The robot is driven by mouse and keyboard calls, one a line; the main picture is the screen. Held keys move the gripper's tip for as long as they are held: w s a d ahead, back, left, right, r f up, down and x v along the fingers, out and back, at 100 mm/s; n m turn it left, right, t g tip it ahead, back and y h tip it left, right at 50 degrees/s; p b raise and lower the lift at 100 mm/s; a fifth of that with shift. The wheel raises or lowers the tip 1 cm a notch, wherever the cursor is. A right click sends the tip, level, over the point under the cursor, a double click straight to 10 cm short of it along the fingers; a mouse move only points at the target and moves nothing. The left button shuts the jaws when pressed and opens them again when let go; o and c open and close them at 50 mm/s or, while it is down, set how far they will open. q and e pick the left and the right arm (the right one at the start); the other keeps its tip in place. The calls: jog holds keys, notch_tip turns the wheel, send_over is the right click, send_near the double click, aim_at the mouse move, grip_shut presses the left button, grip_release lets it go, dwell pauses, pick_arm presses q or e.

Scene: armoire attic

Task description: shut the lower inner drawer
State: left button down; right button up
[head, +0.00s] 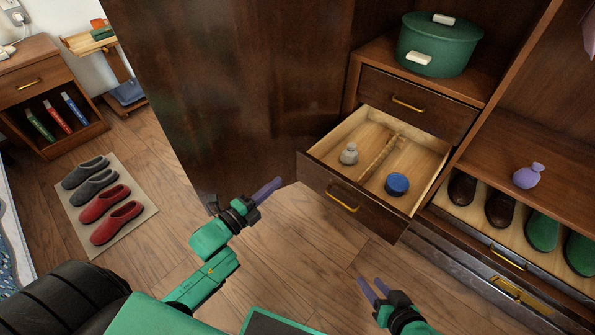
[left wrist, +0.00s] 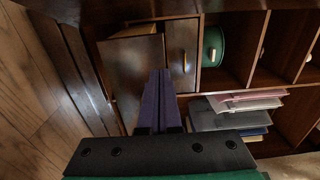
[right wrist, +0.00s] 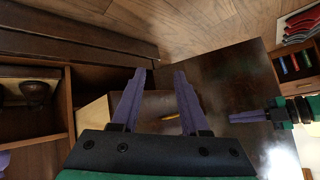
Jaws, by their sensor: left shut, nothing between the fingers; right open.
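The lower inner drawer (head: 333,200) is pulled far out of the armoire, with a gold handle (head: 343,198) on its dark front. It holds a grey-white bottle (head: 349,154), a round blue container (head: 397,184) and a wooden divider (head: 384,154). My left gripper (head: 270,189) is shut and empty, left of the drawer front and apart from it; its purple fingers (left wrist: 159,100) show in the left wrist view. My right gripper (head: 374,290) is open and empty, in front of and below the drawer. The drawer's front (right wrist: 155,110) shows between its fingers in the right wrist view.
The upper inner drawer (head: 410,102) is shut, with a green pot (head: 438,45) above it. An armoire door (head: 230,90) stands open at the left. Right are a shoe shelf (head: 480,217) and a purple pouch (head: 528,176). The floor (head: 290,260) before the drawer is clear.

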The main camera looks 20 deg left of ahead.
aim_at(305, 159)
pick_arm(q)
jog(key=b+x, duration=0.3)
jog(key=x, duration=0.6)
jog(key=shift+w+f, duration=0.15)
jog(key=shift+w, duration=0.15)
jog(key=shift+w+d, duration=0.15)
pick_arm(e)
jog(key=a+f+t+y, duration=0.1)
jog(key=a+f+t, duration=0.1)
jog(key=a+t, duration=0.1)
jog(key=shift+f+m, duration=0.3)
jog(key=shift+m, duration=0.1)
pick_arm(q)
jog(key=shift+w, duration=0.1)
